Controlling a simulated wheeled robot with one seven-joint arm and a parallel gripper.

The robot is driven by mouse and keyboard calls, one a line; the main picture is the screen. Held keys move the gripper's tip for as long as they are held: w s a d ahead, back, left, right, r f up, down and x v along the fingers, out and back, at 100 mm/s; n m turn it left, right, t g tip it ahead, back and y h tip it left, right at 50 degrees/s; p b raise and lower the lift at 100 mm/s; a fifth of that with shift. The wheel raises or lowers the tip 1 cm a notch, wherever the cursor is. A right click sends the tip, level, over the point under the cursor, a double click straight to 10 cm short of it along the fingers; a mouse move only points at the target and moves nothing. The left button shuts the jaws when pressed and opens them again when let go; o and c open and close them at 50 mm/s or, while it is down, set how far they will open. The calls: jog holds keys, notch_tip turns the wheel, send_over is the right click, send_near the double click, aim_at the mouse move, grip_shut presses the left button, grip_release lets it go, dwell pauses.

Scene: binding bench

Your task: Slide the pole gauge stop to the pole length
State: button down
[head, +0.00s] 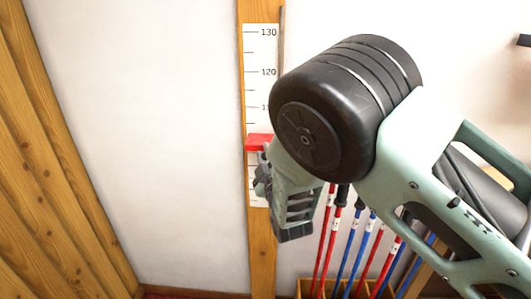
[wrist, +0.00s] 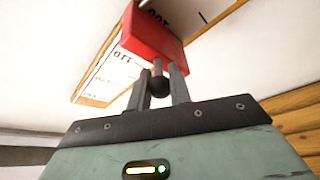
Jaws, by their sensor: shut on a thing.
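The red gauge stop (head: 258,142) sits across the white scale strip (head: 258,90) on an upright wooden board, below the 120 mark and near the partly hidden 110. In the wrist view the red stop (wrist: 153,38) is a block with a short stem and dark round knob (wrist: 158,84). My gripper (wrist: 158,76) is shut on the knob, one finger each side. In the head view my gripper (head: 263,168) is just below the stop, partly hidden by my wrist. The exact reading at the stop's edge is hard to tell.
Several red and blue poles (head: 345,250) stand in a wooden holder (head: 312,288) at the lower right, partly behind my arm. Wood panelling (head: 60,170) is at the left. The white wall (head: 145,120) between is bare. A dark object (head: 524,40) shows at the right edge.

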jog(key=c, duration=1.3)
grip_release()
jog(key=shift+r, duration=0.1)
jog(key=b+v, duration=0.3)
jog(key=v, duration=1.4)
jog(key=shift+s, duration=0.2)
jog(key=shift+w, duration=0.1)
